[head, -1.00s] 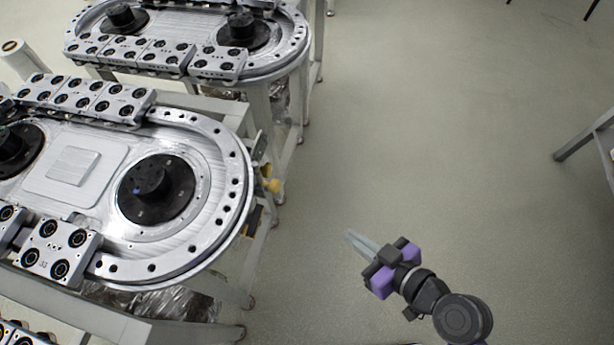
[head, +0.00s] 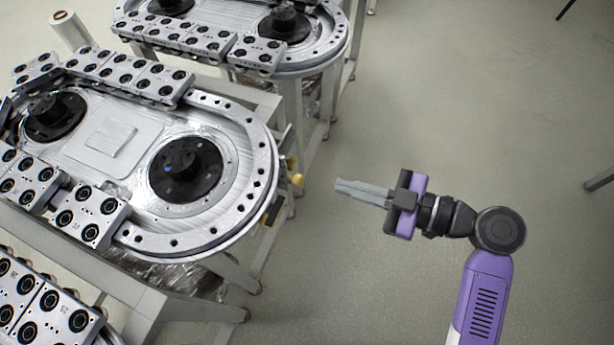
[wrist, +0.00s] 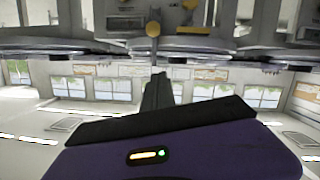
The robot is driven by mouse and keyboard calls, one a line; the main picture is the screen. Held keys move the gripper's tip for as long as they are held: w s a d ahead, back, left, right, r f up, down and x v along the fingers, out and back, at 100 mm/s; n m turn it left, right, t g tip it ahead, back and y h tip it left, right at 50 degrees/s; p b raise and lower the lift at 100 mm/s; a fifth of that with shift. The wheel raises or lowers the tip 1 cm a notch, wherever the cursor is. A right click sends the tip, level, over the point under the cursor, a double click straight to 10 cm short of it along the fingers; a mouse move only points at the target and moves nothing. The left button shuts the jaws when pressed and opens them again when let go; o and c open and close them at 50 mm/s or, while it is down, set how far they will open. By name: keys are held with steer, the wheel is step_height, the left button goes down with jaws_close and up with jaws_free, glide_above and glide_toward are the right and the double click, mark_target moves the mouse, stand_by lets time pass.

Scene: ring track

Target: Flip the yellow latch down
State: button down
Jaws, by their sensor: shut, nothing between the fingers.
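The yellow latch (head: 296,180) is a small yellow knob on the right end of the near ring track (head: 265,190), just below its rim. My gripper (head: 338,188) is shut and empty, its grey fingers pointing left toward the latch with a small gap in the head view. In the wrist view, which looks upside down, the yellow knob (wrist: 153,29) is near the top centre, just above the shut fingertips (wrist: 158,76). Nothing is held. The latch's exact tilt is too small to tell.
A second ring track (head: 335,50) stands behind the near one. Carriage blocks (head: 90,215) sit on the near track. Metal legs (head: 245,275) stand below its end. The floor (head: 420,110) to the right is clear, with a table leg (head: 600,182) at the far right.

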steer(key=p, duration=0.3)
glide_toward(284, 174)
steer(key=a+r, duration=0.3)
steer(key=a, duration=0.1)
steer(key=shift+w+f, duration=0.3)
steer(key=shift+f, duration=0.35)
steer(key=shift+w+f, duration=0.3)
steer(key=shift+f, duration=0.3)
steer(key=shift+w+f, duration=0.25)
steer(key=shift+f, duration=0.4)
steer(key=shift+d+f, duration=0.1)
steer(key=shift+f, duration=0.05)
step_height(284, 174, down, 7)
steer(key=b, duration=0.9)
steer(key=shift+b, duration=0.35)
steer(key=shift+f, duration=0.1)
